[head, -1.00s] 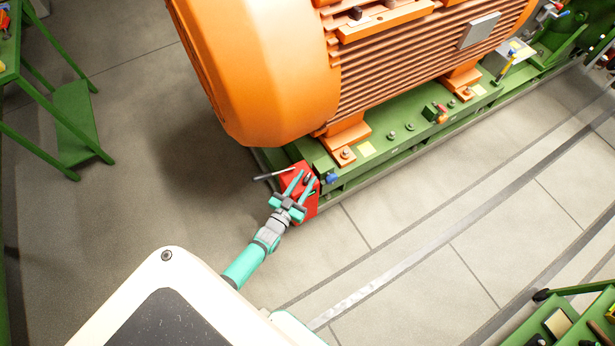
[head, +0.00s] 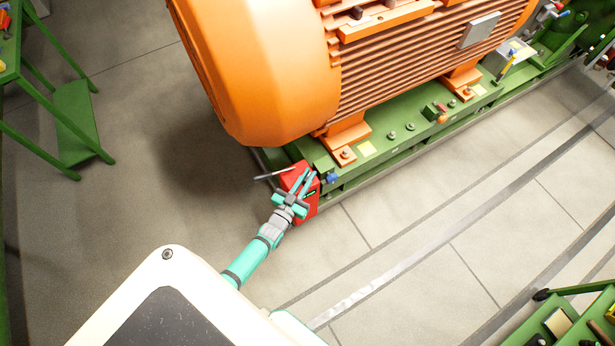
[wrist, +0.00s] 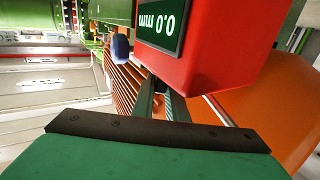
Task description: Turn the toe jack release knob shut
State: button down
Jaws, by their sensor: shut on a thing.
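The toe jack is a red box (head: 300,176) at the near corner of the green base, under the orange motor. In the wrist view its red body (wrist: 225,45) fills the upper right, with a dark display (wrist: 160,27) reading 0.0 mm upside down. My gripper (head: 308,174) lies over the jack's top, its fingers close together and shut on the release knob. The knob itself is hidden between the fingers. In the wrist view the fingers (wrist: 160,98) run behind the red body, so the grip does not show there.
A pale lever (head: 274,174) sticks out left of the jack. A blue-headed bolt (head: 330,177) is close on the right and also shows in the wrist view (wrist: 120,47). The motor (head: 270,90) overhangs behind. Open floor (head: 400,220) lies in front and right.

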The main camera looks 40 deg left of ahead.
jog(key=shift+w+a+r+n+g+y, duration=0.1)
jog(key=shift+n+g+y, duration=0.2)
jog(key=shift+n+y, duration=0.65)
jog(key=shift+r+n+g+y, duration=0.1)
jog(key=shift+n+g+y, duration=0.2)
jog(key=shift+n+y, duration=0.65)
jog(key=shift+n+g+y, duration=0.55)
jog(key=shift+g+y, duration=0.05)
jog(key=shift+y, duration=0.55)
jog(key=shift+n+g+y, duration=0.55)
jog(key=shift+g+y, duration=0.05)
jog(key=shift+y, duration=0.55)
jog(key=shift+w+n+g+y, duration=0.15)
jog(key=shift+n+g+y, duration=0.35)
jog(key=shift+y, duration=0.1)
jog(key=shift+f+y, duration=0.1)
jog(key=shift+y, duration=0.2)
jog(key=shift+s+n+g+y, duration=0.2)
jog(key=shift+n+g+y, duration=0.5)
jog(key=shift+n+g, duration=0.3)
jog(key=shift+f+n+g+y, duration=0.1)
jog(key=shift+n+g+y, duration=1.2)
jog(key=shift+g, duration=0.8)
